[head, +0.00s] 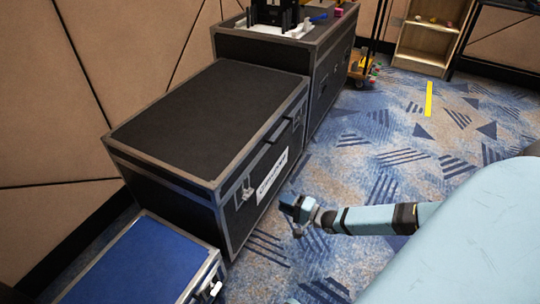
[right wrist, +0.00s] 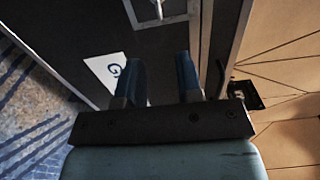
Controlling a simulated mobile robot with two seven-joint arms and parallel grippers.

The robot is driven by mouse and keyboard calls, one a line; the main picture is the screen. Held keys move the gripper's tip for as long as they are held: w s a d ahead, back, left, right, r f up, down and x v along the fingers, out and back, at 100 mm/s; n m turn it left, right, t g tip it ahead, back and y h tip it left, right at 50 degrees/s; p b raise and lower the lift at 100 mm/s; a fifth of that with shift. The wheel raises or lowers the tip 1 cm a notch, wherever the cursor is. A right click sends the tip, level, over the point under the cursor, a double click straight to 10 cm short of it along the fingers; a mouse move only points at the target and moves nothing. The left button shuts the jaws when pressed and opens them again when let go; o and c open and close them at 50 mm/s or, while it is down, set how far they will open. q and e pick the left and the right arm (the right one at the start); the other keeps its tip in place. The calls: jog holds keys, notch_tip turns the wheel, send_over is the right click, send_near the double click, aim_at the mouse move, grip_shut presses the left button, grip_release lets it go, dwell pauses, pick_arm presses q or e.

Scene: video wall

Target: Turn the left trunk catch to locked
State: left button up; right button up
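The black trunk (head: 195,115) with metal edges stands shut against the wall in the head view. Its left catch (head: 246,189), a small silver fitting, is on the front near the left corner. Its exact turn is too small to tell. My right gripper (head: 287,204) is in front of the trunk, to the right of the left catch and apart from it. In the right wrist view its two fingers (right wrist: 160,80) are spread with nothing between them, facing the dark trunk front. A silver fitting (right wrist: 157,10) shows beyond the fingertips, cut by the frame top. My left gripper is out of view.
A white label (head: 272,177) and a dark handle (head: 280,129) are on the trunk front. A lower blue-topped case (head: 145,262) stands at the near left. Another black case (head: 262,48) stands behind. The patterned carpet (head: 370,150) on the right is mostly clear.

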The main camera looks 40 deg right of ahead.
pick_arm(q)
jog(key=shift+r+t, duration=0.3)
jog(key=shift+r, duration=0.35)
pick_arm(e)
jog(key=v, duration=0.2)
jog(key=shift+s+d, duration=0.1)
jog(key=shift+s, duration=0.2)
